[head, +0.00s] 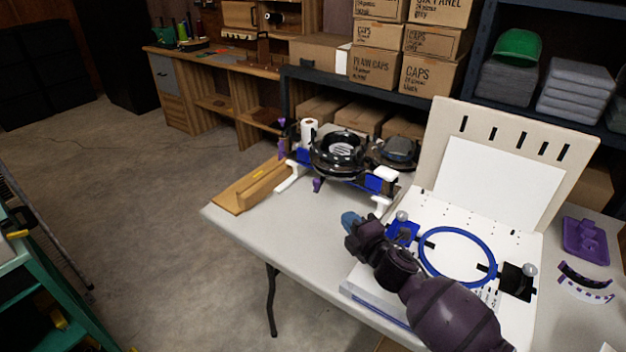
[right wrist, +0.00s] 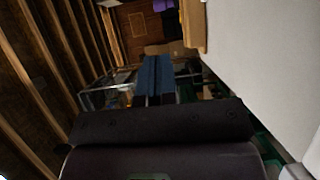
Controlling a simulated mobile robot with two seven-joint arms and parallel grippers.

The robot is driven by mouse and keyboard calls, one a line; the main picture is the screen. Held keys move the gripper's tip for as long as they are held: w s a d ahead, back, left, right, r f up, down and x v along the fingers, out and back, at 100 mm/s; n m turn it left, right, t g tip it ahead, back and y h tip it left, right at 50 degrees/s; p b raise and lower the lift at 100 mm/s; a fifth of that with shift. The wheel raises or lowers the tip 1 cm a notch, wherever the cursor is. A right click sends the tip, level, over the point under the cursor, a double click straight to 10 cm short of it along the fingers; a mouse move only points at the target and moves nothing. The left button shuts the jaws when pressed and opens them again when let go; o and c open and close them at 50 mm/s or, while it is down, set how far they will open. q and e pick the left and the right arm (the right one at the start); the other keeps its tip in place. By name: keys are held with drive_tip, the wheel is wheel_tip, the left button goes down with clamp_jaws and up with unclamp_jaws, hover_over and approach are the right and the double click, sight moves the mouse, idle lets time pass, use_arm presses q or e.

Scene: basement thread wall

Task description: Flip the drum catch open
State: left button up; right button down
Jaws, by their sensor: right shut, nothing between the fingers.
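A black, glossy ring-shaped drum machine (head: 338,152) stands on the white table, with blue and white brackets and small purple parts. A small purple part (head: 317,185) hangs at its front lower edge. I cannot make out the drum catch or whether it is open. My left gripper is not in view.
A white board with a blue hoop (head: 457,256) and an upright beige panel (head: 450,130) stand right of my gripper. A green cart (head: 40,300) stands at lower left. The floor between is clear.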

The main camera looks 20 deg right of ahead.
drive_tip(key=b, duration=0.1)
approach(317, 184)
drive_tip(key=w, duration=0.2)
drive_tip(key=w+b, duration=0.1)
drive_tip(key=w, duration=0.1)
drive_tip(key=w+a, duration=0.1)
drive_tip(key=shift+w+f+b, duration=0.35)
drive_tip(key=shift+w+f, duration=0.05)
drive_tip(key=shift+w+a, duration=0.1)
drive_tip(key=shift+w, duration=0.5)
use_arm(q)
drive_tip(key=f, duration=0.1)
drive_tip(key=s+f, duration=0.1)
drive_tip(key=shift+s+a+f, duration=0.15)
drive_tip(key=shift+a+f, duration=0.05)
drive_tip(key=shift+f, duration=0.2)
use_arm(e)
drive_tip(key=shift+w+r, duration=0.15)
drive_tip(key=shift+w, duration=0.05)
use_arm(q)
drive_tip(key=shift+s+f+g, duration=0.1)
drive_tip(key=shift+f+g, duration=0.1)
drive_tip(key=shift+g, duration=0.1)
use_arm(e)
drive_tip(key=shift+a, duration=0.1)
